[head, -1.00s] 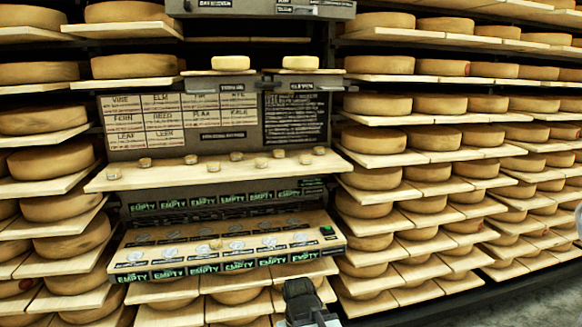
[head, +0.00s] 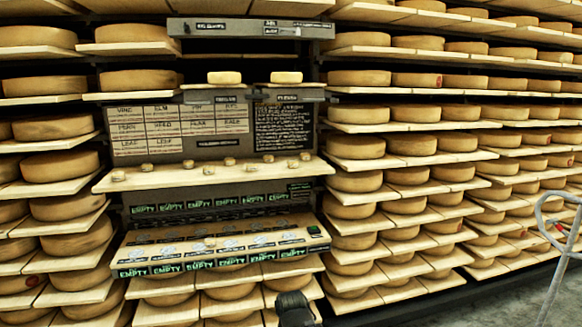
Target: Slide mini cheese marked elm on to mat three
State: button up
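Several mini cheeses, one of them at the middle (head: 229,161), stand on a pale wooden shelf (head: 150,180) in the head view. Their marks are too small to read, so I cannot tell which is elm. Below is a sloped panel with pale round mats (head: 231,243) in two rows and green "EMPTY" labels along its edges. I cannot read which mat is three. My gripper (head: 290,300) is at the bottom edge, dark, below and apart from the panel; its fingers are not clear.
A board (head: 180,130) with a name grid, including "ELM", stands behind the shelf, beside a dark text board (head: 283,125). Racks of large cheese wheels (head: 355,147) fill both sides. A metal cart frame (head: 565,240) stands at the right over bare floor.

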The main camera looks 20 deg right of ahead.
aim_at(209, 242)
jog(key=u, duration=0.15)
jog(key=i, duration=1.7)
jog(key=z, duration=0.6)
jog(key=k, duration=0.75)
jog(key=z, duration=0.15)
jog(key=i, duration=0.75)
jog(key=u, duration=0.05)
